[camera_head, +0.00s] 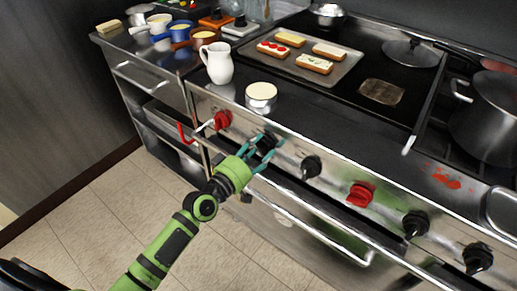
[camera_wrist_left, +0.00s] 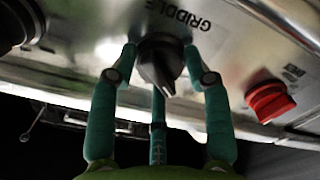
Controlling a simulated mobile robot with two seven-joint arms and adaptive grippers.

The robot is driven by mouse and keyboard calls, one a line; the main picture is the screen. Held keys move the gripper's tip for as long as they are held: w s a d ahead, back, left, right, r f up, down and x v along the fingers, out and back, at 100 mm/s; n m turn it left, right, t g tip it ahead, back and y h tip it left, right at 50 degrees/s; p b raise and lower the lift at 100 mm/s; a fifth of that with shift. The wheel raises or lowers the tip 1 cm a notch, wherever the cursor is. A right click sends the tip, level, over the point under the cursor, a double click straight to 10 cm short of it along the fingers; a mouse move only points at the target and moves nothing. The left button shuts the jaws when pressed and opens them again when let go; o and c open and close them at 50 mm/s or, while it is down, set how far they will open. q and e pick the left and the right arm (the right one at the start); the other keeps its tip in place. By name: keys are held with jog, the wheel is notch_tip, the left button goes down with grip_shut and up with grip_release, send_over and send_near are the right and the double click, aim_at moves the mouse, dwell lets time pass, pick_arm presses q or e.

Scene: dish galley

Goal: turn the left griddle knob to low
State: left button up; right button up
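The black griddle knob (camera_head: 268,139) is on the stove's front panel, partly hidden behind my gripper in the head view. In the left wrist view this knob (camera_wrist_left: 160,60) shows close up, under the upside-down word GRIDDLE, its narrow grip pointing down and slightly right in the picture. My left gripper (camera_head: 263,150) is at the knob. In the left wrist view its teal fingers (camera_wrist_left: 161,66) stand one on each side of the knob, apart, with small gaps seeming to remain; contact is hard to tell. My right gripper is not in view.
A red knob (camera_head: 222,120) with a red-tipped lever is left of the griddle knob; another black knob (camera_head: 311,167) is right. A steel rail (camera_head: 310,228) runs below. A white jug (camera_head: 217,63), a cream-topped tin (camera_head: 261,96) and a toast tray (camera_head: 300,75) stand above.

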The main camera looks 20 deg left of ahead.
pick_arm(q)
jog(key=shift+r+m+p, duration=0.1)
jog(key=shift+m+p, duration=0.2)
jog(key=shift+m, duration=1.1)
jog(key=o, duration=1.2)
jog(key=shift+w, duration=0.1)
jog(key=shift+s+a, duration=0.15)
jog(key=shift+s, duration=0.4)
jog(key=v, duration=1.1)
